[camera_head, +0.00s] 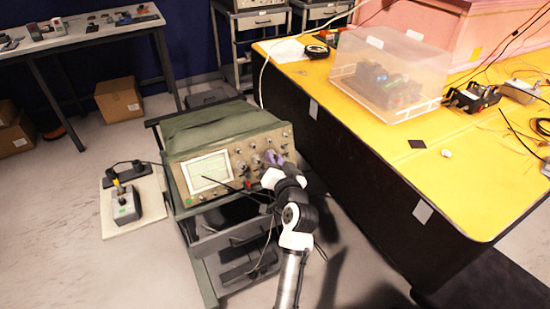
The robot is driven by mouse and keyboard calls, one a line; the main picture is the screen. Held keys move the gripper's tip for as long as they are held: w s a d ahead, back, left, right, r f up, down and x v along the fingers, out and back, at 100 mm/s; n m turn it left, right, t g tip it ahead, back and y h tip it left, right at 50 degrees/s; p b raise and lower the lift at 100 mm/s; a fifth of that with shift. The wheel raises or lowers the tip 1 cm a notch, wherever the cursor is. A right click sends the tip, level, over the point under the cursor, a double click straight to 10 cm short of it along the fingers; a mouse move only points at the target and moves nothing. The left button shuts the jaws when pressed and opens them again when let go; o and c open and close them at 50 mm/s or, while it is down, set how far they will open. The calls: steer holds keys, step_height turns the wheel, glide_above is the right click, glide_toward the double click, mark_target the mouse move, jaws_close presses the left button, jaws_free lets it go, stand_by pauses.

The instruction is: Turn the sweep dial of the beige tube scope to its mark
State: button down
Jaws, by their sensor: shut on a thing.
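The beige tube scope (232,164) sits on a dark cart with a green cover draped over its top. Its pale screen (210,172) is on the left of the front panel, and several knobs are on the right. My gripper (272,160) is at the right part of the panel, with its purplish fingertips against the knob area. It is shut on a knob there, which the fingers mostly hide. I cannot make out the sweep dial's mark or its pointer at this size.
The yellow table (450,160) stands close on the right, bearing a clear plastic bin (385,82) and loose electronics. A cable hangs over its left edge. A small device on a pale board (133,205) lies left of the cart. Open floor is at the lower left.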

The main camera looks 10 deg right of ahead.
steer(key=c, duration=1.6)
jaws_free()
steer(key=shift+o, duration=0.2)
steer(key=s+b, duration=0.4)
steer(key=s, duration=0.9)
steer(key=shift+s+d+r, duration=0.4)
steer(key=shift+d, duration=0.05)
